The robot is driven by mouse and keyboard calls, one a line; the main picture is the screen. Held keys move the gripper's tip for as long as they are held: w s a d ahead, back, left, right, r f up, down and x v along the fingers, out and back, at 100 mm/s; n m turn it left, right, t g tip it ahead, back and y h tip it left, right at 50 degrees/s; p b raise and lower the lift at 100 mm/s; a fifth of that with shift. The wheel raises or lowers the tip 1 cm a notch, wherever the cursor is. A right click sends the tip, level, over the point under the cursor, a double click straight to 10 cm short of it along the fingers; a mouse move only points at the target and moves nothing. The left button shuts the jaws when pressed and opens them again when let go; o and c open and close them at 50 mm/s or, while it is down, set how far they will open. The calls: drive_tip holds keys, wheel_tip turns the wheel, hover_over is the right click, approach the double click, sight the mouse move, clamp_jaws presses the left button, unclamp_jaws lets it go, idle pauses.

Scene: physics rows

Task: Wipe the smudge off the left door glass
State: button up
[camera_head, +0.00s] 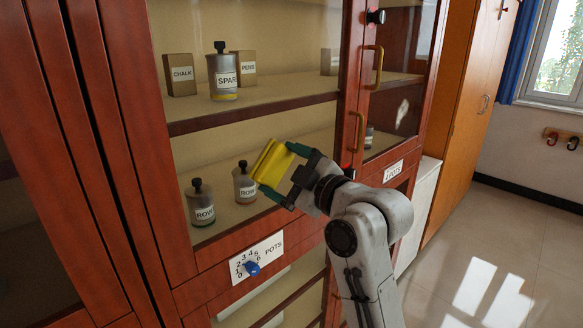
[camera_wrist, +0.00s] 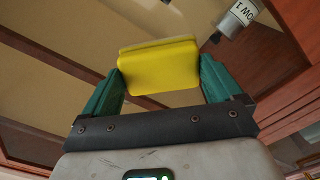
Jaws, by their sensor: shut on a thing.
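The left door glass (camera_head: 290,35) is the large pane in the red wooden cabinet, with shelves behind it. I make out no clear smudge on its visible part; the sponge and my gripper hide some of it. My gripper (camera_head: 284,172) is shut on a yellow sponge (camera_head: 270,160), in front of the lower part of this pane. In the wrist view the sponge (camera_wrist: 158,68) sits between the two teal fingers. I cannot tell whether it touches the glass. A pale patch (camera_head: 402,112) shows on the right door glass (camera_head: 398,60).
Brass handles (camera_head: 374,66) (camera_head: 357,130) stand out at the door edges. Pots (camera_head: 202,203) and boxes (camera_head: 180,75) stand on the shelves. A label with a blue knob (camera_head: 252,268) is below the left pane. Open floor (camera_head: 480,235) lies to the right.

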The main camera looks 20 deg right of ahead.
sight(264, 175)
drive_tip(key=shift+s+a, duration=0.35)
drive_tip(key=shift+a, duration=0.6)
drive_tip(key=shift+s+a, duration=0.3)
drive_tip(key=shift+a, duration=0.6)
drive_tip(key=v, duration=0.6)
drive_tip(key=shift+p, duration=0.45)
drive_tip(key=shift+d, duration=0.1)
drive_tip(key=shift+v, duration=1.45)
